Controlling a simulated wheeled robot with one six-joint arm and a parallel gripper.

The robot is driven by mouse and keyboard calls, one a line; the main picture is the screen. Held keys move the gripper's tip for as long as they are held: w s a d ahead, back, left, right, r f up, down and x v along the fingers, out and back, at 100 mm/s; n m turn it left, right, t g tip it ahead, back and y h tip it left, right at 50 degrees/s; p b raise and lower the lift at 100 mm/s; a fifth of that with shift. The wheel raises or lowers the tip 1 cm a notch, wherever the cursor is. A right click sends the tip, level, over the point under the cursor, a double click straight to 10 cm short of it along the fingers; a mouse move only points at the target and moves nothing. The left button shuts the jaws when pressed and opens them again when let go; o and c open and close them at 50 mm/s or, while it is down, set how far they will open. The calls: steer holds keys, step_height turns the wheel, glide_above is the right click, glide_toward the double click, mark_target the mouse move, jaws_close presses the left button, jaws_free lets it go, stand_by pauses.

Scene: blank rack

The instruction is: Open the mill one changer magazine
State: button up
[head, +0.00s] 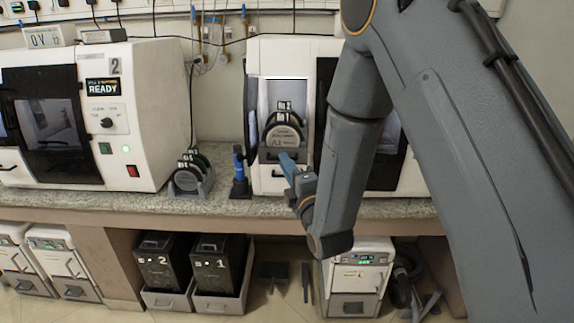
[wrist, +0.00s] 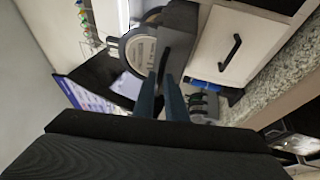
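The right-hand mill (head: 268,185) is a white machine, and my arm covers much of its front. Its upper opening is uncovered. The changer magazine (head: 270,153), a dark grey tray with round discs (head: 284,138) standing in it, sits in the opening and appears drawn forward. In the wrist view the magazine (wrist: 180,28) and a pale disc are just beyond my fingertips. My gripper (head: 287,160) is at the magazine's front.
A second mill (head: 140,150), marked 2 and READY, stands at the left. A small rack of discs (head: 190,175) and a blue-handled tool (head: 240,172) stand on the speckled counter (head: 130,203) between the mills. Black bins (head: 218,265) are below.

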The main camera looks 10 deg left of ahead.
steer(key=shift+o, duration=1.3)
steer(key=b+v, duration=0.2)
steer(key=v, duration=0.5)
steer(key=shift+s, duration=0.35)
steer(key=shift+d, duration=0.15)
